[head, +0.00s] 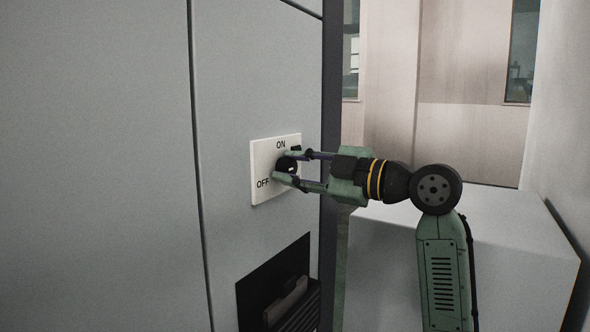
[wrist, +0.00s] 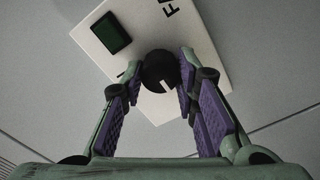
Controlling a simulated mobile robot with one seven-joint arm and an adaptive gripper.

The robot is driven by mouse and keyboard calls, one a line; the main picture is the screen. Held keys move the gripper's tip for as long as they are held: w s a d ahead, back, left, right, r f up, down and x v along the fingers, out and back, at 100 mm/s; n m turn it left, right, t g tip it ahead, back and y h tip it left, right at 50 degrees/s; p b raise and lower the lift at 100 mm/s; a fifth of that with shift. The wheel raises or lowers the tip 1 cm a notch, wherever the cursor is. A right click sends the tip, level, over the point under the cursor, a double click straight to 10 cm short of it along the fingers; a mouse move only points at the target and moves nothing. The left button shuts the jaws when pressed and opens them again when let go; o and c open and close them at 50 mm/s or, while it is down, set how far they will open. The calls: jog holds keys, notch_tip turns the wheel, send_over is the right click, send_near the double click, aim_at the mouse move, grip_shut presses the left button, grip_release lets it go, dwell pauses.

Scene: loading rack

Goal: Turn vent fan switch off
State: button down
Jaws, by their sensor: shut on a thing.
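A white switch plate (head: 262,158) is fixed to the grey cabinet front, with "ON" at its top and "OFF" at its left. A round black knob (head: 287,164) sits on the plate, partly hidden by my fingers in the head view. My gripper (head: 283,167) is shut on the knob, one finger above and one below. In the wrist view the knob (wrist: 158,71) is between the purple finger pads. A short white mark shows on its lower edge; I cannot tell which label it points at. A dark green square (wrist: 111,33) is on the plate.
Below the plate the cabinet has a dark recess (head: 262,284) with a slotted part inside. A pale grey block (head: 500,232) stands behind my arm at the right. Pale walls with windows are farther back. The cabinet front left of the plate is clear.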

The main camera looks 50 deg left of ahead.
dwell(0.4)
jog(key=c, duration=1.2)
grip_release()
jog(key=shift+c, duration=0.2)
jog(key=v, duration=1.2)
